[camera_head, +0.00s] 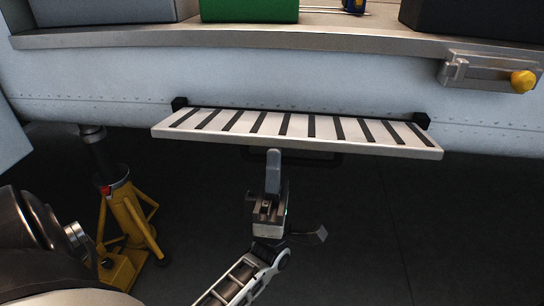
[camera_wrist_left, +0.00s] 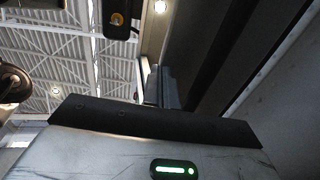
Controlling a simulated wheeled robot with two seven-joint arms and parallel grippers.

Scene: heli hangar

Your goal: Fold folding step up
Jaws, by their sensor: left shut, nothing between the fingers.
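The folding step (camera_head: 299,141) is a white board with black grip strips. It is folded down, sticking out about level from the aircraft's side. Black brackets (camera_head: 421,120) sit at its back corners. My left gripper (camera_head: 273,154) points up at the step's front edge, left of its middle. Its fingers are shut and empty, and the tips show just below the edge; I cannot tell whether they touch it. A dark bar shows under the step behind them. In the left wrist view a dark panel (camera_wrist_left: 215,45) fills the upper right. My right gripper is not in view.
A yellow jack stand (camera_head: 128,220) stands on the dark floor at the left. Above the step are a metal ledge (camera_head: 250,36) with a green box (camera_head: 248,10) and a latch with a yellow knob (camera_head: 522,81). The floor at the right is clear.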

